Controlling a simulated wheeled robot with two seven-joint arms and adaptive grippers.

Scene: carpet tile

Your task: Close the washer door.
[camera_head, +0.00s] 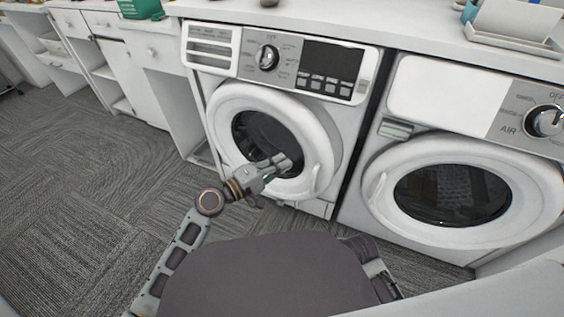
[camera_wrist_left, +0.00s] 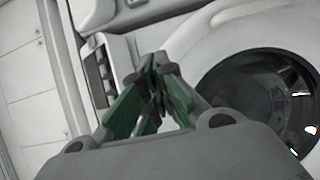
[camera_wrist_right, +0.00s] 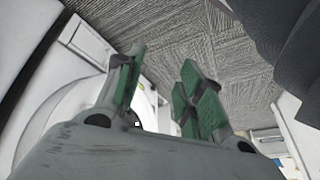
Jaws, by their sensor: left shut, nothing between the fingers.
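The washer (camera_head: 215,75) is the white front-loading machine left of centre in the head view. Its round white door (camera_head: 325,155) has a dark glass centre and a handle at its lower right. The door looks almost flush with the body; I cannot tell whether a gap remains. My left gripper (camera_head: 286,162) is shut and empty, over the lower part of the door glass in the head view; contact cannot be told. In the left wrist view, its fingertips (camera_wrist_left: 158,65) meet beside the door ring (camera_wrist_left: 205,65). My right gripper (camera_wrist_right: 160,80) is open and empty in the right wrist view.
A second white machine (camera_head: 400,150) with a closed-looking round door stands to the right. A white counter (camera_head: 340,22) runs above both, with a tray (camera_head: 515,30) and a green box (camera_head: 140,8). White cabinets (camera_head: 150,90) stand left. Grey carpet (camera_head: 90,190) is clear at left.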

